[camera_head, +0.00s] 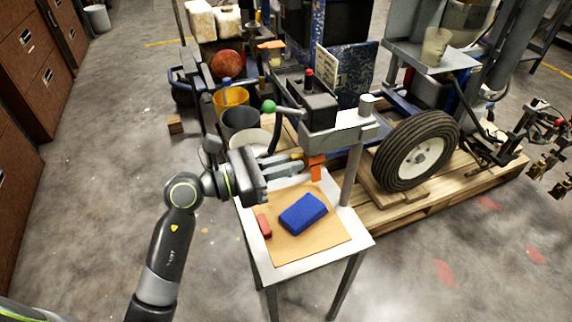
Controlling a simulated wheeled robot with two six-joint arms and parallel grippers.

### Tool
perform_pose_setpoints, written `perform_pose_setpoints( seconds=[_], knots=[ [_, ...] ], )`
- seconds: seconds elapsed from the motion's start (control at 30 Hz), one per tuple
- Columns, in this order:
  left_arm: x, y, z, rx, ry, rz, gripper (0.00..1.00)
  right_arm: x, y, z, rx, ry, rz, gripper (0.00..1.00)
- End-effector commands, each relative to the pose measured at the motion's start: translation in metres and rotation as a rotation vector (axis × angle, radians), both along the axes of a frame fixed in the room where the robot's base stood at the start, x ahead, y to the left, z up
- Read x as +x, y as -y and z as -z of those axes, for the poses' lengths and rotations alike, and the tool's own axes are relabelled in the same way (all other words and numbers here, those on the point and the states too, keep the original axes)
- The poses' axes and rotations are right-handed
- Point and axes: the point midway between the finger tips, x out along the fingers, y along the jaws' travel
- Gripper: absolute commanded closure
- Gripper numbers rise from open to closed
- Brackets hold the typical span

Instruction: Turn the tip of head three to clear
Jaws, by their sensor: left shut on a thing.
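My left gripper (302,163) reaches in from the left over a small white stand table. Its fingers are shut at an orange piece (317,166) that hangs below the grey clamp arm of the stand (338,136). The orange piece looks like a spray tip, but I cannot make out which way it is turned. The fingers hide part of it. Several metal spray heads (548,150) show at the far right, too small to read any numbers. My right gripper is not in view.
The white table (283,272) bears a brown board with a blue sponge-like block (303,213) and a small red block (264,226). The striper's wheel (418,150) stands on a pallet to the right. Buckets (239,121) stand behind. Floor on the left is clear.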

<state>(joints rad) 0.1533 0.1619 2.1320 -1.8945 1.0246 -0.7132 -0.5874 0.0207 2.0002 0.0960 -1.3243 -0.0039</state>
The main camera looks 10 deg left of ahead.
Motion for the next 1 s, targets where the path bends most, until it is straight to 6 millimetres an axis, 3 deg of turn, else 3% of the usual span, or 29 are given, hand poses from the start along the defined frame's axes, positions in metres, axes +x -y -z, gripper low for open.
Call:
perform_pose_setpoints(
  seconds=[0.2,0.23,0.4,0.6,0.8,1.0],
  knots=[
    [0.0002,0.0002,-0.0005,0.002,0.002,0.001,1.00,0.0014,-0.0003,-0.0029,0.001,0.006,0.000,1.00],
    [0.0002,0.0002,-0.0005,0.002,0.002,0.001,0.90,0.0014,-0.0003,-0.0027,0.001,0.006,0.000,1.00],
    [0.0001,0.0002,-0.0003,0.001,0.002,0.000,0.67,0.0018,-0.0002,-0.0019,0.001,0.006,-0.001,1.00],
    [0.0001,0.0001,-0.0002,0.001,0.002,0.000,0.66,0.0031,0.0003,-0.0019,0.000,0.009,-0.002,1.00],
    [0.0000,0.0000,0.0000,0.001,0.002,0.000,0.41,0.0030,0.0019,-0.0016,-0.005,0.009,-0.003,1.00],
    [0.0000,0.0000,0.0000,0.002,0.001,0.000,0.40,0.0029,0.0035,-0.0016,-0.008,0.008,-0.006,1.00]
  ],
)
